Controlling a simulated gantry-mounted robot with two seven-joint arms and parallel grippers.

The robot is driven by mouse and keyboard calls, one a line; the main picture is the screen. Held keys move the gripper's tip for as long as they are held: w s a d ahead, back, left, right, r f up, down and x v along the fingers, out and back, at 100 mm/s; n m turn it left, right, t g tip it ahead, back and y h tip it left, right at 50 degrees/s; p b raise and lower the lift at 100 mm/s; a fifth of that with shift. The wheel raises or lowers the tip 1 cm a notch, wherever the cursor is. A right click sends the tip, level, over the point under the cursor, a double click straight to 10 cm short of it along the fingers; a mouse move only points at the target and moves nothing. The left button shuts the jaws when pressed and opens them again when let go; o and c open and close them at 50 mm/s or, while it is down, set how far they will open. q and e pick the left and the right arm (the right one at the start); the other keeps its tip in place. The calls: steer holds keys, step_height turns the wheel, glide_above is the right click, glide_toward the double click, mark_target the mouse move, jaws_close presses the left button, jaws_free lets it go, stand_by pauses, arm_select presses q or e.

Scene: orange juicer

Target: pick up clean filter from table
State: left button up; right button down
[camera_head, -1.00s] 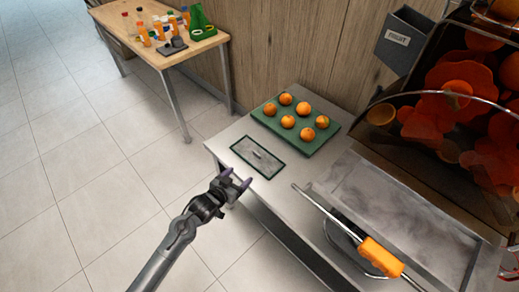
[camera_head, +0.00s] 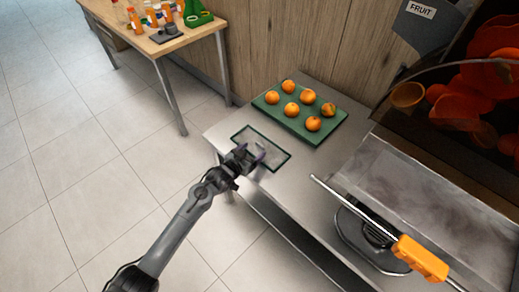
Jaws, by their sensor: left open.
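The clean filter (camera_head: 270,150) is a flat rectangular panel with a dark green rim, lying on the metal table (camera_head: 225,128) near its left edge. My left gripper (camera_head: 254,160) is open and hovers at the filter's near side, its purple-tipped fingers overlapping the filter in the picture. The gripper hides part of the filter's near edge and its middle. I cannot tell whether the fingers touch it. My right gripper is not in view.
A green tray (camera_head: 335,127) with several oranges sits behind the filter. A metal basin with an orange-handled bar (camera_head: 420,258) stands to the right, by the juicer. A wooden table (camera_head: 195,42) with bottles is at the far left. Bare metal lies right of the filter.

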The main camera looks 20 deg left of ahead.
mark_target(259, 144)
arm_select(q)
steer(key=b+x, duration=0.1)
steer(key=x, duration=0.3)
steer(key=shift+w+a+b, duration=0.1)
steer(key=shift+a+b, duration=0.05)
steer(key=shift+b, duration=0.25)
steer(key=c, duration=1.1)
steer(key=shift+c, duration=0.4)
steer(key=shift+r, duration=0.2)
